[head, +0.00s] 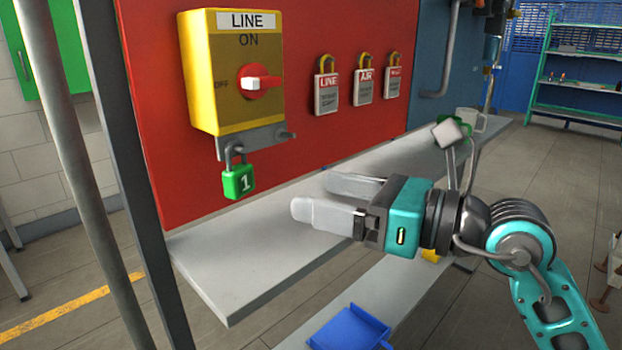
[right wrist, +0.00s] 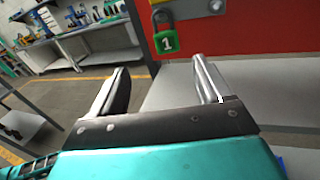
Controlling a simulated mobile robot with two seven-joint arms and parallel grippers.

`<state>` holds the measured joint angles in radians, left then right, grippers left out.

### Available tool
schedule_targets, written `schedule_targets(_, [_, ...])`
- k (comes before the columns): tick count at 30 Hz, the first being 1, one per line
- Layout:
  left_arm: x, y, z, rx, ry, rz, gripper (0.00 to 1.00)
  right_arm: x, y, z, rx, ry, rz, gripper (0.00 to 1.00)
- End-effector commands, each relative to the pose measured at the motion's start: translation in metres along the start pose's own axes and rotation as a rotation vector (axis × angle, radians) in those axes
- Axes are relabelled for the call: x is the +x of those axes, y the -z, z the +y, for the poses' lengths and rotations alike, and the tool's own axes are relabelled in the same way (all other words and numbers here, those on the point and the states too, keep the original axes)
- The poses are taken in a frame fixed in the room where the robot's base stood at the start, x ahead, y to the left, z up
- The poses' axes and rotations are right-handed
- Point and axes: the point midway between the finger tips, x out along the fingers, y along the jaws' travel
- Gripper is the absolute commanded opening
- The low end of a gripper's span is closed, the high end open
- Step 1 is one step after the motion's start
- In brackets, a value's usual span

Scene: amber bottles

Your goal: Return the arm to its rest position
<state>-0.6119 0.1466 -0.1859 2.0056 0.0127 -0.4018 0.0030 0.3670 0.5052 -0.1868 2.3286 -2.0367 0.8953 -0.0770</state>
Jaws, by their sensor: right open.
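My right gripper (head: 322,198) is open and empty, held above the grey shelf in front of the red board. Its two fingers also show apart in the right wrist view (right wrist: 158,82), with nothing between them. A green padlock marked 1 (head: 238,182) hangs by its shackle from the grey hasp under the yellow LINE switch box (head: 225,110). The padlock stands to the left of the fingertips, apart from them; it also shows in the right wrist view (right wrist: 166,42), beyond the fingers. My left gripper is not in view.
The grey shelf (head: 225,280) runs along the red board (head: 320,30). Several tagged padlocks, among them LINE (head: 326,95) and AIR (head: 363,88), hang on the board. A blue tray (head: 348,330) lies lower down. A grey post (head: 70,150) stands at the left.

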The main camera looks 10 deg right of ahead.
Motion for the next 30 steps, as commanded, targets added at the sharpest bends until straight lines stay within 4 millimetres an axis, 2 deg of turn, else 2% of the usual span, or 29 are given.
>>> schedule_targets(4, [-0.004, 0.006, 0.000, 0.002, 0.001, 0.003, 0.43, 0.003, 0.010, 0.015, 0.297, -0.121, -0.089, 0.78])
schedule_targets(7, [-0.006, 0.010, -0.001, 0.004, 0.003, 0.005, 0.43, 0.000, 0.017, 0.018, 0.609, -0.194, -0.200, 0.78])
schedule_targets(11, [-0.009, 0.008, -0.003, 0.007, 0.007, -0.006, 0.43, -0.010, 0.033, 0.001, 1.044, -0.216, -0.364, 0.78])
schedule_targets(14, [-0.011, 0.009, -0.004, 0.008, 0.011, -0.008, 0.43, -0.021, 0.060, -0.022, 1.386, -0.172, -0.495, 0.78])
schedule_targets(17, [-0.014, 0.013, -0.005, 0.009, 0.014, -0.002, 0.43, -0.035, 0.104, -0.045, 1.729, -0.073, -0.630, 0.78])
schedule_targets(20, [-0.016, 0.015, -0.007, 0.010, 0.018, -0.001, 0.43, -0.054, 0.165, -0.058, 2.064, 0.082, -0.765, 0.78])
schedule_targets(21, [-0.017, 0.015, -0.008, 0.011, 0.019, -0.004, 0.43, -0.062, 0.194, -0.059, 2.194, 0.158, -0.816, 0.78])
schedule_targets(24, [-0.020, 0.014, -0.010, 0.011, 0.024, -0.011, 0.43, -0.085, 0.264, -0.049, 2.486, 0.369, -0.934, 0.78])
schedule_targets(27, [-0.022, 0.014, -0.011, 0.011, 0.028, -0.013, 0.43, -0.106, 0.319, -0.026, 2.701, 0.567, -1.021, 0.78])
schedule_targets(30, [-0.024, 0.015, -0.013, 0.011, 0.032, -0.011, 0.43, -0.120, 0.357, -0.003, 2.846, 0.721, -1.078, 0.78])
